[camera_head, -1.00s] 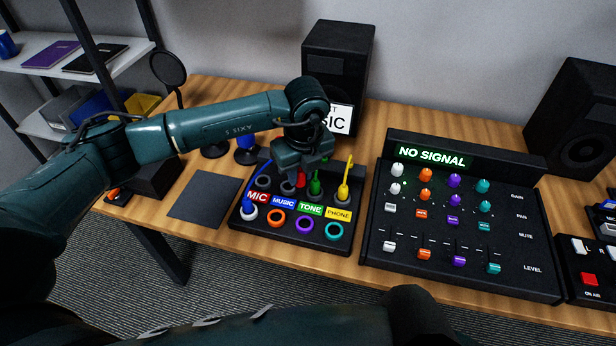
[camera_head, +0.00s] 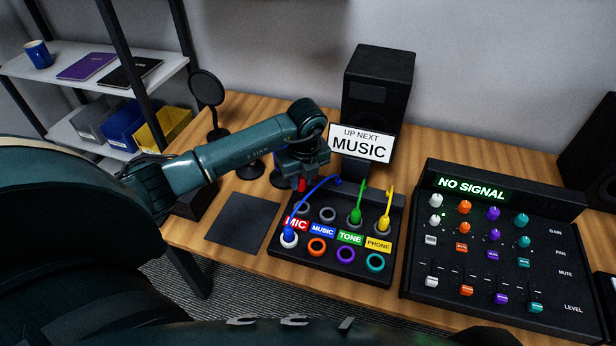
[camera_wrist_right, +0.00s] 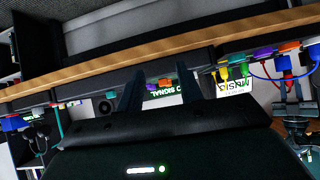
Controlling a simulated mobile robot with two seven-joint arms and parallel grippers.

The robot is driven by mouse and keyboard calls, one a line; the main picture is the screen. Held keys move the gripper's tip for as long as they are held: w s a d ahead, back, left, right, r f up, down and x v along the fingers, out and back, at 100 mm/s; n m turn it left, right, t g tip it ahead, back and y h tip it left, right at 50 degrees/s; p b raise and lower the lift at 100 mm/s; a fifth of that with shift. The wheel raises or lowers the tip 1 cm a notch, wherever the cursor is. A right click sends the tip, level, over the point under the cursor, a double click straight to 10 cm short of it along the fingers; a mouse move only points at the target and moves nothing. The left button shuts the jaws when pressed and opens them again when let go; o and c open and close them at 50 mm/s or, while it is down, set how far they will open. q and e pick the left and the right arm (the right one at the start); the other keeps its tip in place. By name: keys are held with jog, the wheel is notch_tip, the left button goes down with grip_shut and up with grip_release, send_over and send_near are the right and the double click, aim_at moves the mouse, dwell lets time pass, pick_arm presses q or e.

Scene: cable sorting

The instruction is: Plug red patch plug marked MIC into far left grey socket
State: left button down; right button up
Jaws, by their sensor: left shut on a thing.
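My left gripper (camera_head: 302,178) is shut on the red patch plug (camera_head: 301,186), of which only a small red part shows below the jaws. It hangs at the rear left edge of the patch panel (camera_head: 283,262), behind the far left grey socket (camera_head: 303,208). That socket looks empty, as does the grey socket beside it (camera_head: 328,214). A red MIC label (camera_head: 296,223) sits in front of the far left socket. The plug's tip is hard to make out. My right gripper (camera_wrist_right: 158,88) shows in the right wrist view with its fingers apart and nothing between them.
Green (camera_head: 356,212) and yellow (camera_head: 385,218) plugs stand in the other grey sockets. A blue plug (camera_head: 289,232) stands in the white front ring, its cable arching over the panel. A mixer (camera_head: 490,250) stands right, a speaker (camera_head: 380,90) behind. A dark mat (camera_head: 243,222) lies left.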

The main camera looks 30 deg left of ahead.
aim_at(302, 190)
pick_arm(q)
jog(key=shift+f+b, duration=0.45)
jog(key=shift+f, duration=0.3)
jog(key=shift+f+b, duration=0.65)
jog(key=shift+f, duration=0.1)
jog(key=shift+f+b, duration=0.45)
jog(key=shift+f, duration=0.3)
pick_arm(e)
jog(key=shift+a+f+n+t+y, duration=0.3)
jog(key=shift+a+y, duration=0.1)
jog(key=shift+a, duration=0.3)
pick_arm(q)
jog(key=shift+f, duration=0.15)
pick_arm(e)
jog(key=shift+w+d+f, duration=0.1)
jog(key=shift+w+d, duration=0.05)
jog(key=shift+w, duration=0.1)
pick_arm(q)
jog(key=shift+f+b, duration=0.25)
jog(key=shift+b, duration=0.05)
pick_arm(e)
jog(key=shift+f, duration=0.15)
jog(key=shift+s, duration=0.15)
pick_arm(q)
jog(key=shift+f+b, duration=0.35)
jog(key=shift+f, duration=0.1)
pick_arm(e)
jog(key=shift+f, duration=0.4)
